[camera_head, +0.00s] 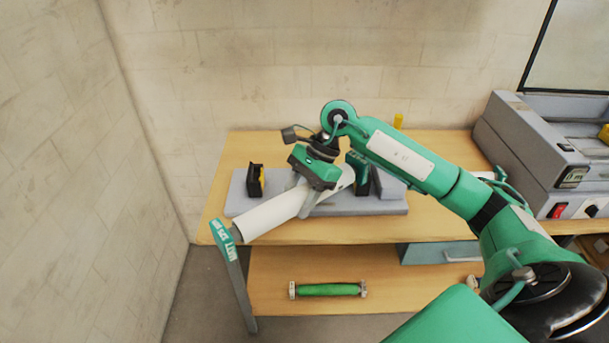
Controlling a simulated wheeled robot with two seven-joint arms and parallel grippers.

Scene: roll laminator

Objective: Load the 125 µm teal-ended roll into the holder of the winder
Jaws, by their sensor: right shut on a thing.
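My right gripper (316,188) is shut on a white roll (272,215) and holds it tilted, its left end lower and nearer to me. A teal end with white lettering (224,238) shows at the left, past the table's front-left corner. Another teal piece with lettering (358,172) shows at the roll's far right end. The winder is a grey base (371,207) on the table, with a black holder bracket with yellow inside (255,181) at its left. The roll crosses above the base, apart from the left bracket. The winder's right bracket is mostly hidden. My left gripper is out of view.
The wooden table (222,193) has bare room around the winder. A green roller (328,290) lies on the lower shelf (270,270). A grey laminator (530,142) stands at the right. A yellow object (398,121) stands at the back. Walls close off the left and back.

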